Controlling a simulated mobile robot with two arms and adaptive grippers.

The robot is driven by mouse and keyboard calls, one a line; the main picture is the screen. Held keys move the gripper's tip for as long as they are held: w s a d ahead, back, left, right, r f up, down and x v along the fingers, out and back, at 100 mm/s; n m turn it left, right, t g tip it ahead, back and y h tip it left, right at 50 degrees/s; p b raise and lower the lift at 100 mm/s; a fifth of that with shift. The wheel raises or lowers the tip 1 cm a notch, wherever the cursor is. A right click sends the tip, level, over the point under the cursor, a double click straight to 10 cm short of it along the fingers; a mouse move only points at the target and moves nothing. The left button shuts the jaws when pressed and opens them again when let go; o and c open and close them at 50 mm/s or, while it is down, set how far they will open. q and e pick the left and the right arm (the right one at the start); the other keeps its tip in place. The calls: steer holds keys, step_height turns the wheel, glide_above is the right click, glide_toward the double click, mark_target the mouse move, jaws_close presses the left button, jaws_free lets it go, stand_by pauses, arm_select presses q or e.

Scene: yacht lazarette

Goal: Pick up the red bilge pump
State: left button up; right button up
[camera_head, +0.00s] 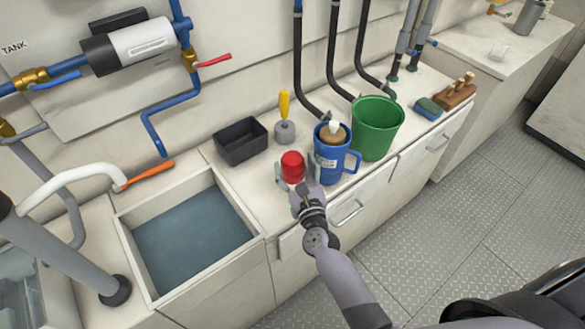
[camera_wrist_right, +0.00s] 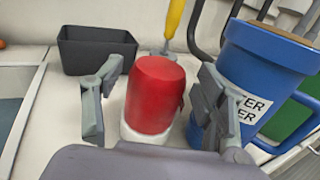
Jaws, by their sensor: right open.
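The red bilge pump (camera_head: 292,167) stands upright on the white counter, with a red body and a pale base. In the right wrist view the pump (camera_wrist_right: 154,95) is in the middle, between the two open fingers. My right gripper (camera_head: 306,187) is just in front of the pump. Its fingers (camera_wrist_right: 150,100) lie to either side of the pump, with a gap at the left; the right finger is close to it, and I cannot tell whether it touches. My left gripper is not in view.
A blue labelled mug (camera_head: 328,165) stands close to the right of the pump, near the right finger. A green bucket (camera_head: 377,125) is beyond it. A black bin (camera_head: 241,141) and a yellow-handled tool (camera_head: 285,118) stand behind. A water-filled sink (camera_head: 190,235) is at left.

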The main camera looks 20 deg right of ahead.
mark_target(292, 157)
steer(key=w, duration=0.3)
steer(key=shift+w+d+f, duration=0.1)
steer(key=shift+w+f, duration=0.1)
jaws_close()
stand_by(0.7)
steer(key=shift+r, duration=0.15)
